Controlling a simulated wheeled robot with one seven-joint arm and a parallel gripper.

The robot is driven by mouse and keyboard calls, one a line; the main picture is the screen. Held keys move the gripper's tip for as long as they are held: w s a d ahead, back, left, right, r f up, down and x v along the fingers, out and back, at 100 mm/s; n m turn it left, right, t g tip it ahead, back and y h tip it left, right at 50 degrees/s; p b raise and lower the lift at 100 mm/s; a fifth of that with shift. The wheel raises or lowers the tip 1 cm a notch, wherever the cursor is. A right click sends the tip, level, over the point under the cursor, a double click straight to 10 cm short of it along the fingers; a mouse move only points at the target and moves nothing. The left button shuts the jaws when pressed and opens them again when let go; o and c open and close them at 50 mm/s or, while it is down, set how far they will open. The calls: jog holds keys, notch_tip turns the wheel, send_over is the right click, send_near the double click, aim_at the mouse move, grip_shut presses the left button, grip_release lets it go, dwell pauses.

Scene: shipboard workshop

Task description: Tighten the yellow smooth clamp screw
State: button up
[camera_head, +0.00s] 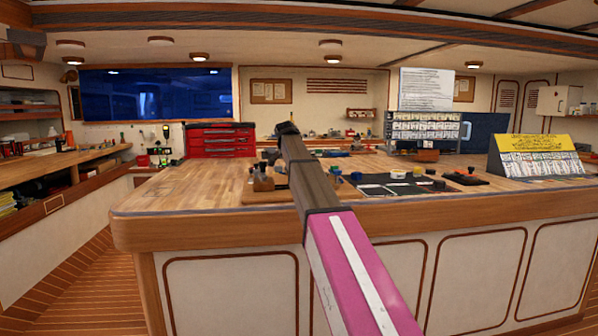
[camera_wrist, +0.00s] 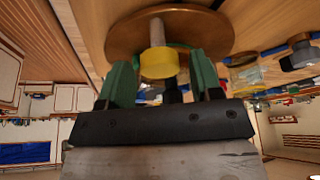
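In the wrist view, the yellow clamp screw (camera_wrist: 158,64) has a smooth round yellow head on a pale shaft. The shaft runs to a round brown wooden disc (camera_wrist: 125,38). My gripper (camera_wrist: 160,72) has two green fingers, spread apart on either side of the yellow head. A gap shows between the head and each finger, so my gripper is open and not holding it. In the head view, my gripper end (camera_head: 287,130) is over the wooden workbench (camera_head: 190,187). I cannot pick out the clamp screw there; my arm covers part of the bench.
A wooden block tool (camera_head: 263,182) stands on the bench left of my arm. A dark mat (camera_head: 385,190) with small items lies to the right. A yellow-topped display stand (camera_head: 538,143) is at far right, and a red tool chest (camera_head: 221,140) is behind. The bench's left part is clear.

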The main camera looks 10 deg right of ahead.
jog(key=shift+r, duration=0.1)
jog(key=v, duration=1)
jog(key=shift+a+r, duration=0.2)
jog(key=shift+r, duration=0.05)
jog(key=shift+s, duration=0.15)
